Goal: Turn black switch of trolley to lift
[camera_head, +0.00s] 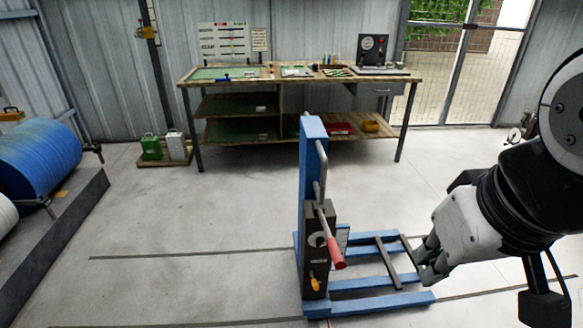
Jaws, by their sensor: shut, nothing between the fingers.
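The blue trolley (313,165) stands in the middle of the floor, with an upright mast and low fork legs pointing right. A dark box (318,215) is fixed to the mast. It carries a pale curved dial mark (317,240), a red-handled lever (335,253) tilted down and an orange knob (314,282). The black switch is too small and dark to tell apart from the box. My gripper (428,266) is shut and empty. It appears right of the box, over the trolley's fork legs in the picture, apart from the lever.
A wooden workbench (300,80) with shelves stands along the back wall. The floor between is clear.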

